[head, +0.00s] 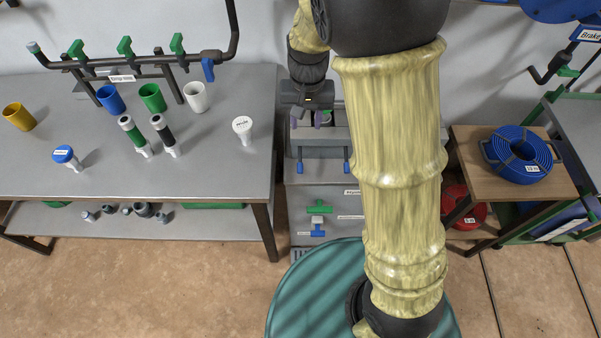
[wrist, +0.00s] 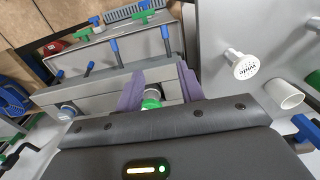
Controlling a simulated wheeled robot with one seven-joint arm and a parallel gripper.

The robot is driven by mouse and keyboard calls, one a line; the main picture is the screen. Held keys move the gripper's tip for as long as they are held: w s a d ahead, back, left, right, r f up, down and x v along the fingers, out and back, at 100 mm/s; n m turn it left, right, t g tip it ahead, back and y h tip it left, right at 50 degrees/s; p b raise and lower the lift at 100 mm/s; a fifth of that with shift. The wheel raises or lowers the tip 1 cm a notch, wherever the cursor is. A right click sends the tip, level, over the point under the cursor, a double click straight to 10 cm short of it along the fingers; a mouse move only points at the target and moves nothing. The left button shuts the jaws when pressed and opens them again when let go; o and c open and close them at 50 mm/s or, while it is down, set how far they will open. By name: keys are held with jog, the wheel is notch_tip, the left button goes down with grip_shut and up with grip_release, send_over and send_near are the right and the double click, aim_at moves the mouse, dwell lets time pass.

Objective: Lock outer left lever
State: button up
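The irrigation manifold (head: 150,62) is a dark pipe above the back of the left table. It carries a left green lever (head: 77,48), a middle green lever (head: 125,46), a right green lever (head: 177,43) and a blue lever (head: 208,69) hanging down at its right end. My gripper (head: 306,119) is right of the manifold, apart from it, above the grey cabinet. In the wrist view, its purple fingers (wrist: 160,88) stand apart. A green and white piece (wrist: 151,98) shows between them, and I cannot tell whether they touch it. The manifold's levers are not clearly identifiable in the wrist view.
Blue, green, white and yellow cups, and several capped tubes stand on the left table (head: 235,130). The grey cabinet (head: 325,178) has blue handles on its front. A blue hose coil (head: 520,155) lies on the wooden stand at right. Floor (head: 150,285) in front of the table is clear.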

aim_at(300, 163)
jog(key=shift+w+a+f, duration=0.35)
jog(key=shift+a+f, duration=0.35)
jog(key=shift+a, duration=0.05)
jog(key=shift+s, duration=0.1)
notch_tip(300, 163, down, 17)
jog(key=shift+f+b, duration=0.2)
jog(key=shift+b, duration=0.4)
jog(key=shift+c, duration=0.5)
grip_shut()
